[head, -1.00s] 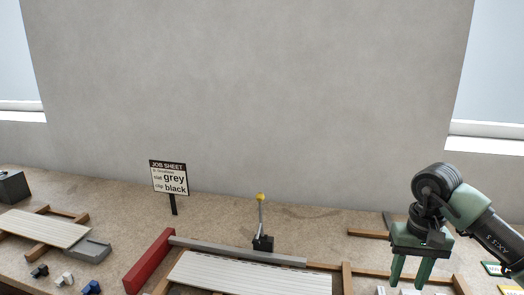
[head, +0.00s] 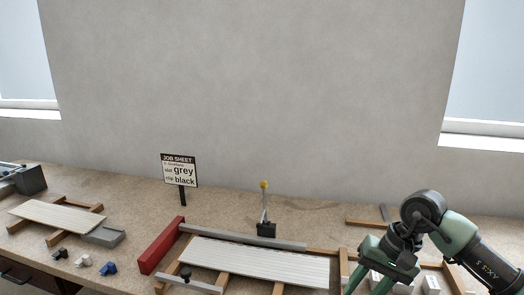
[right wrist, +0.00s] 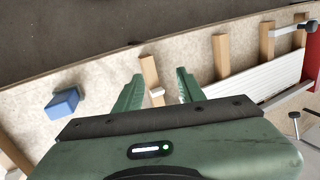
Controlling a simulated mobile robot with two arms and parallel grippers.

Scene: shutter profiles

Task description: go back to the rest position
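My right gripper (head: 368,284) is at the lower right of the head view, above the bench near the right end of the white slatted panel (head: 262,262). In the right wrist view its two green fingers (right wrist: 160,90) stand apart with a gap between them. A wooden bar (right wrist: 150,72) with a small white piece shows in the gap, and I see no finger touching it. The fingers' lower ends are partly cut off in the head view. My left gripper is not in view.
A job sheet sign (head: 180,171) reads grey slat, black clip. A red block (head: 162,246), a grey bar (head: 240,237) and a yellow-topped lever (head: 264,205) surround the panel. Small clips (head: 84,260) lie at left. A blue block (right wrist: 64,102) lies in the right wrist view.

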